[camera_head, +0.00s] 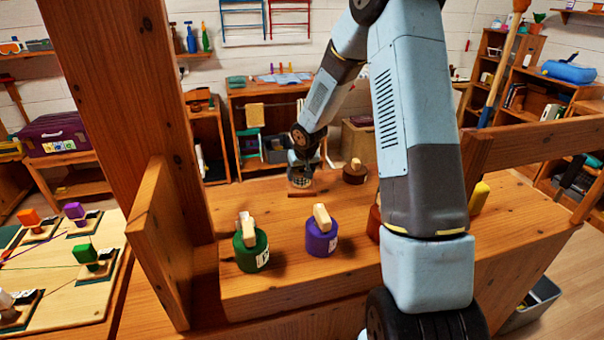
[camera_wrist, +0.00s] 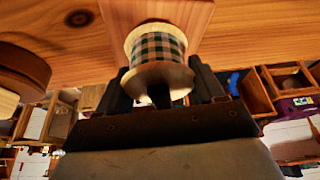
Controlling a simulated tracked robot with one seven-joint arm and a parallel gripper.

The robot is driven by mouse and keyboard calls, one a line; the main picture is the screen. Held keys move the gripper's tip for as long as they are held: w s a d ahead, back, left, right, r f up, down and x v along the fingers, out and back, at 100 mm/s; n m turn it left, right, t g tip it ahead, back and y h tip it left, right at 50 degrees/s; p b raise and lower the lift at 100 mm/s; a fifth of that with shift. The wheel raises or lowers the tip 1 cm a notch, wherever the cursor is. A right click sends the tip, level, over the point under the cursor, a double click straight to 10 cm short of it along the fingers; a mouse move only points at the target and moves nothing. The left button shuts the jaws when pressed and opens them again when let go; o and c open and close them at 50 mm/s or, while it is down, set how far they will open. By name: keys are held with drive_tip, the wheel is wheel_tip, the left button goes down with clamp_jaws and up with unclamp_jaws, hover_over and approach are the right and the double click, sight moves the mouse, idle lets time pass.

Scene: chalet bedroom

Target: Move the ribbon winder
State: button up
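The ribbon winder shows as a spool of green-and-beige checked ribbon (camera_wrist: 158,48) with pale round ends, by a small wooden base (camera_wrist: 185,14). In the head view the spool (camera_head: 300,179) stands upright with its base (camera_head: 301,192) at the far side of the wooden bench top. My gripper (camera_head: 303,160) is right over it. In the wrist view my gripper's two dark fingers (camera_wrist: 160,84) lie close on either side of the spool's near end. I cannot tell whether they press on it. A dark stub shows below the spool.
A brown round-based object (camera_head: 355,175) with a pale top stands just right of the winder. Nearer stand a green pot (camera_head: 250,255) and a purple pot (camera_head: 321,240), both with pale tops. A wooden post (camera_head: 125,90) and upright board (camera_head: 160,245) bound the left. Bare bench lies between.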

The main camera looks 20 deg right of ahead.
clamp_jaws()
idle(0.4)
